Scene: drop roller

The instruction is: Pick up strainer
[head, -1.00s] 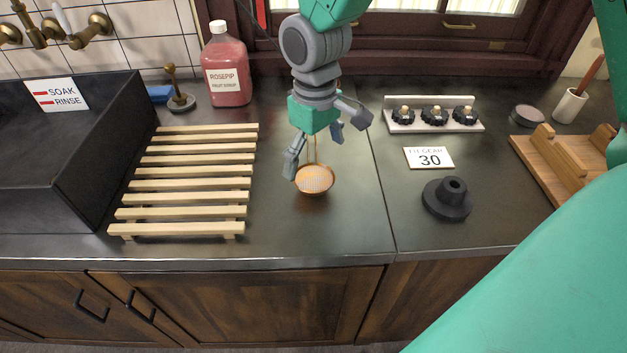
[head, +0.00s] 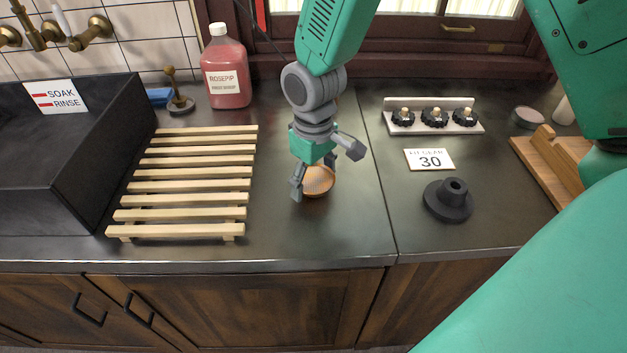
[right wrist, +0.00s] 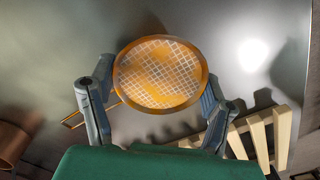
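The strainer (head: 319,182) is a small round orange-rimmed bowl with pale mesh on the dark counter, right of the slatted wooden rack. My right gripper (head: 313,178) reaches down over it from behind, fingers spread around the bowl's sides. In the right wrist view the strainer (right wrist: 160,72) lies between the two open fingers (right wrist: 158,88), with its wire handle showing at the left. A gap shows by the left finger; whether the right finger touches the rim I cannot tell. My left gripper is not in view.
The slatted wooden rack (head: 190,184) and black sink (head: 60,175) are at left. A red syrup bottle (head: 226,75) stands behind. A black flanged part (head: 448,200), a "30" card (head: 429,159) and a white knob rack (head: 432,122) are at right. Counter in front is clear.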

